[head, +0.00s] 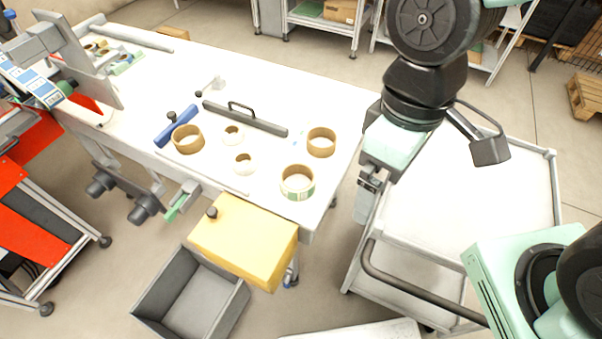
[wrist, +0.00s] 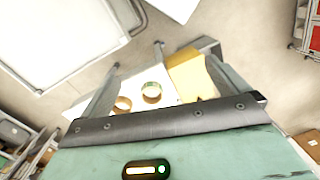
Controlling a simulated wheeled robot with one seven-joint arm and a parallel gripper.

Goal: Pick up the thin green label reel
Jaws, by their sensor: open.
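A reel with a green and white band on its outer side (head: 298,195) lies flat near the front right corner of the white table (head: 330,105). It is the only reel in the main group with visible green, but it does not look especially thin. In the wrist view this reel (wrist: 152,98) shows between my fingers, some distance beyond them. My gripper (head: 364,205) hangs to the right of the table edge, apart from the reels. In the wrist view my gripper (wrist: 161,65) has its two fingers spread wide with nothing between them.
Brown reels (head: 321,151) (head: 187,147) and small white reels (head: 232,142) (head: 244,168) lie nearby. A dark handled bar (head: 245,119) and a blue bar (head: 176,126) lie behind. A yellow box (head: 240,240) adjoins the table front. A white cart (head: 460,200) stands right.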

